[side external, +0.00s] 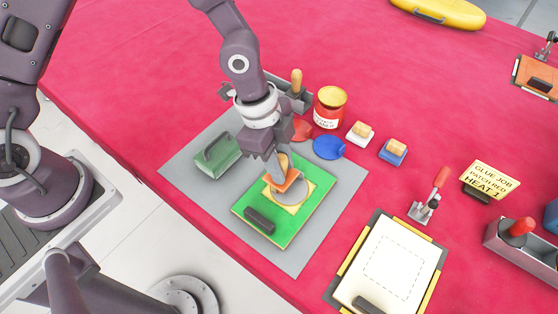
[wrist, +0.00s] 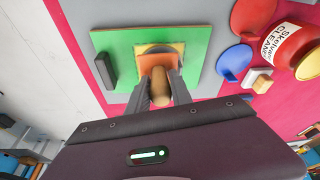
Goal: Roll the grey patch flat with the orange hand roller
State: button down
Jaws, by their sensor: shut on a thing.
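The orange tool, seemingly the hand roller (side external: 288,182), has a wooden handle and an orange lower part. My gripper (side external: 277,166) is shut on its handle, which also shows between the fingers in the wrist view (wrist: 160,84). The grey patch (side external: 294,191) is a round disc on a yellow square (side external: 304,203) on the green board (side external: 285,233). The orange part is over the patch and hides some of it. I cannot tell whether they touch. In the wrist view only a sliver of the patch (wrist: 159,50) shows beyond the orange part (wrist: 161,62).
A black bar (side external: 260,220) sits on the green board's near-left edge. A green handled block (side external: 215,155) stands to the left on the grey mat (side external: 190,178). A jar (side external: 330,107), blue disc (side external: 328,148), red disc (side external: 301,130) and small wooden-topped blocks (side external: 393,151) lie behind and right.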

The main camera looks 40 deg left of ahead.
jog(key=shift+d, duration=2.45)
notch_tip(320, 180, up, 7)
